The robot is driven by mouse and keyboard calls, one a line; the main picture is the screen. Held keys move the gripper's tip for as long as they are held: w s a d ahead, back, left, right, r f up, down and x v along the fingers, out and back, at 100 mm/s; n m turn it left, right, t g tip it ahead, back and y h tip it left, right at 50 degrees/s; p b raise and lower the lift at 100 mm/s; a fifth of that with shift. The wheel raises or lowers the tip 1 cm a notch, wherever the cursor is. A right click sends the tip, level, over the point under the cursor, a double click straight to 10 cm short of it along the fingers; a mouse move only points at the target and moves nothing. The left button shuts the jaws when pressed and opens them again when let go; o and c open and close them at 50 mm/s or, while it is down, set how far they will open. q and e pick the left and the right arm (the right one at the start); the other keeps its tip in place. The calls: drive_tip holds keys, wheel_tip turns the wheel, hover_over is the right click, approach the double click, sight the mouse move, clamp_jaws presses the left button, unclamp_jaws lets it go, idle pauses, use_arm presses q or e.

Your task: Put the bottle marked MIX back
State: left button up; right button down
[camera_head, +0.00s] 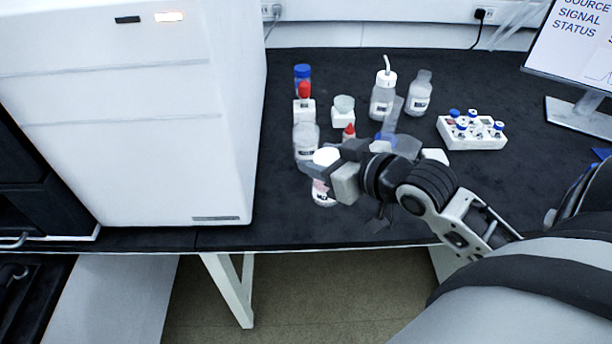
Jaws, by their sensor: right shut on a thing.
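My right gripper (330,174) is shut on a small bottle with a white cap (326,156). The lower part of this bottle (323,194) shows below the fingers, with a pinkish band and a dark mark too small to read. It is close to upright near the front of the black bench; I cannot tell whether its base touches the bench. A clear bottle with a dark label (306,140) stands just behind it. I cannot read MIX on any bottle. My left gripper is out of view.
Behind stand a blue-capped bottle (302,75), a red-capped one (304,92), a small jar (344,104), a wash bottle (383,98) and a clear bottle (419,96). A vial rack (486,141) is right. A large white instrument (130,130) bounds the left. The front-left bench (275,225) is clear.

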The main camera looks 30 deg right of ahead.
drive_tip(key=shift+w+d+f+b, duration=0.15)
drive_tip(key=shift+w+d+f, duration=0.25)
drive_tip(key=shift+w+f, duration=1.3)
drive_tip(key=shift+w+d+f+b, duration=0.15)
drive_tip(key=shift+w+d+f, duration=0.2)
drive_tip(key=shift+w+f, duration=1.35)
drive_tip(key=shift+w+d+f+b, duration=0.15)
drive_tip(key=shift+w+d+f, duration=0.25)
drive_tip(key=shift+w+f, duration=1.25)
drive_tip(key=shift+s+f, duration=0.35)
drive_tip(key=shift+f, duration=0.15)
drive_tip(key=c, duration=0.7)
unclamp_jaws()
drive_tip(key=v, duration=1.2)
